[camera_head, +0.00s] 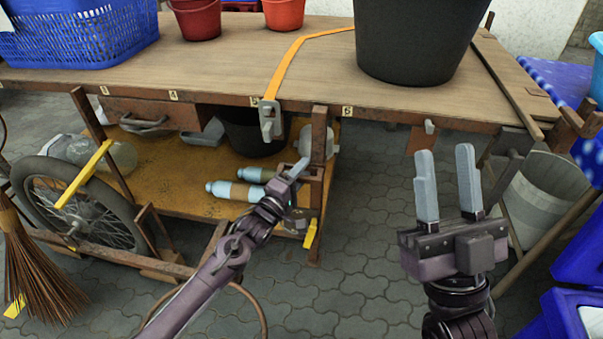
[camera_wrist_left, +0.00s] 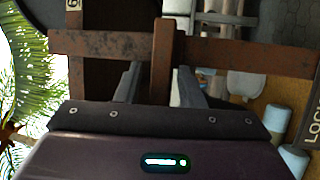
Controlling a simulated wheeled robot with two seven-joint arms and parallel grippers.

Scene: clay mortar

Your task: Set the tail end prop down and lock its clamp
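A rusty brown frame piece, which looks like the tail end prop (camera_head: 318,185), stands under the cart's right end. In the left wrist view its upright bar (camera_wrist_left: 163,60) lies between the fingers of my left gripper (camera_wrist_left: 160,85), crossed by a horizontal rusty bar. My left gripper (camera_head: 298,168) appears open around the upright; finger contact is unclear. A grey metal fitting (camera_head: 270,122) hangs at the table's front edge on an orange strap. I cannot tell which part is the prop's clamp. My right gripper (camera_head: 447,185) is open and empty, right of the prop.
A large black bucket (camera_head: 415,40), red buckets (camera_head: 195,18) and a blue basket (camera_head: 80,35) stand on the wooden tabletop (camera_head: 225,65). Bottles (camera_head: 232,190) lie on the lower shelf. A spoked wheel (camera_head: 75,205) is at left. Paving between my arms is open.

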